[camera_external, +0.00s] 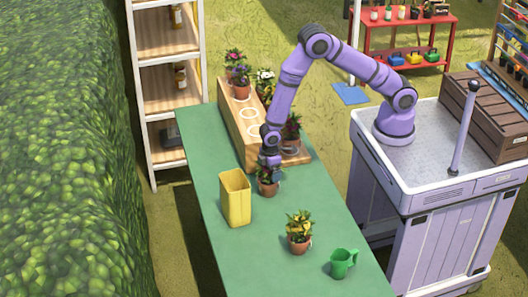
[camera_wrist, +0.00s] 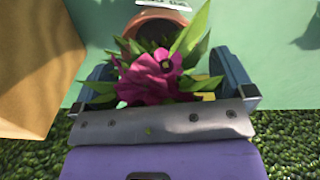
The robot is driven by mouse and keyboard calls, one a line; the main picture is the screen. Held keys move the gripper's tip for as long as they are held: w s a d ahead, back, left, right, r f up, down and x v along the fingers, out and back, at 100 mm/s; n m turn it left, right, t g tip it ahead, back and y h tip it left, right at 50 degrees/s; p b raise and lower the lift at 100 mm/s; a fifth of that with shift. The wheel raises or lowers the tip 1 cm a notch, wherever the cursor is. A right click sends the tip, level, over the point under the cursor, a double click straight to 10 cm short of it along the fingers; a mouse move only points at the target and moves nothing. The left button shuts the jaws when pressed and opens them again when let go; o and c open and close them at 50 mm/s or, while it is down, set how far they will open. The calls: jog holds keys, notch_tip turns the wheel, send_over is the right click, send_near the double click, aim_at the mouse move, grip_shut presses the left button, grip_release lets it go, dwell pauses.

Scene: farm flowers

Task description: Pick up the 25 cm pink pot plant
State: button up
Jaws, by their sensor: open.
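A pink-flowered plant in a terracotta pot (camera_external: 268,187) stands on the green table, right of a yellow container. In the wrist view its magenta bloom (camera_wrist: 150,80) and green leaves fill the space between the fingers, with the pot rim (camera_wrist: 157,18) and a white label beyond. My gripper (camera_external: 270,165) is directly over this plant, pointing down. In the wrist view my gripper (camera_wrist: 168,82) is open, one finger on each side of the bloom. I cannot tell whether the fingers touch the leaves. The pot's size cannot be read from the label.
The yellow container (camera_external: 236,199) stands close to the plant's left. A wooden planter stand (camera_external: 235,125) with several potted plants lies behind. Another potted plant (camera_external: 299,233) and a green mug (camera_external: 342,263) stand nearer on the green table (camera_external: 250,260). The table's front left is clear.

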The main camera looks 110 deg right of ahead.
aim_at(268, 183)
jog(key=shift+w+f, duration=0.2)
jog(key=shift+f, duration=1.6)
jog(key=shift+w+f, duration=0.2)
jog(key=shift+f, duration=1.6)
jog(key=shift+c, duration=0.5)
jog(key=shift+r, duration=0.1)
jog(key=c, duration=0.8)
